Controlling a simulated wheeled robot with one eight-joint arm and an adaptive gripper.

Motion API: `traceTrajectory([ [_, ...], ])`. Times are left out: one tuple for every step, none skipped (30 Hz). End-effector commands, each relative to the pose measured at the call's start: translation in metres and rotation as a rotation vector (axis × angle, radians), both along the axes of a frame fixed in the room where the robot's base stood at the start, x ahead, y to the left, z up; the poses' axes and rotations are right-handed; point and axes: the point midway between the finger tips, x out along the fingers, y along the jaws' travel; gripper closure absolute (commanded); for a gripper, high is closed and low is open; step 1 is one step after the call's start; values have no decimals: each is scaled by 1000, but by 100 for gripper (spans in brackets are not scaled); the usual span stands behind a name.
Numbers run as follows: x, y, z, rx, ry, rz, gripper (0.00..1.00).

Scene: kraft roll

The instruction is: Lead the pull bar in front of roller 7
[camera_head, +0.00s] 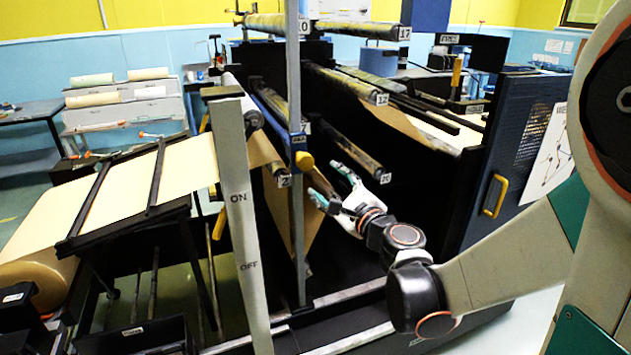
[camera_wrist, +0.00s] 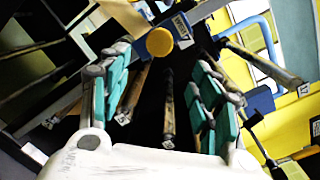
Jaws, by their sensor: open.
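My gripper (camera_head: 328,183) is open and empty in front of the dark machine frame, with its teal-padded fingers spread; they also show in the wrist view (camera_wrist: 160,90). A blue piece with a yellow knob (camera_head: 305,160) sits on the grey upright post just left of my gripper; the knob also shows in the wrist view (camera_wrist: 159,41). I cannot tell whether this piece belongs to the pull bar. Rollers with number tags run back into the frame, among them roller 12 (camera_head: 345,84) and roller 20 (camera_head: 355,155).
Brown kraft paper (camera_head: 185,165) runs from the roll (camera_head: 35,280) at left into the machine. A grey post marked ON and OFF (camera_head: 240,225) stands in front. A blue panel with a yellow handle (camera_head: 495,195) is at right.

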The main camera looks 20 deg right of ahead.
Motion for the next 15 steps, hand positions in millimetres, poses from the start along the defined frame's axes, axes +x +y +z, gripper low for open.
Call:
traceTrajectory([
  [4,1,0,-1,0,1,42],
  [7,2,0,-1,0,1,42],
  [11,2,0,-2,0,1,42],
  [15,3,0,-2,0,2,42],
  [19,4,0,-3,0,2,42],
  [24,6,0,-3,0,4,42],
  [28,7,0,-3,0,4,42],
  [32,7,0,-3,0,4,42],
  [37,8,0,-4,0,4,42],
  [41,9,0,-4,1,3,42],
  [46,9,0,-4,0,2,42],
  [51,11,0,-4,1,3,42],
  [55,12,0,-4,1,3,42],
  [59,12,0,-5,0,4,42],
  [64,14,0,-5,0,4,42],
])
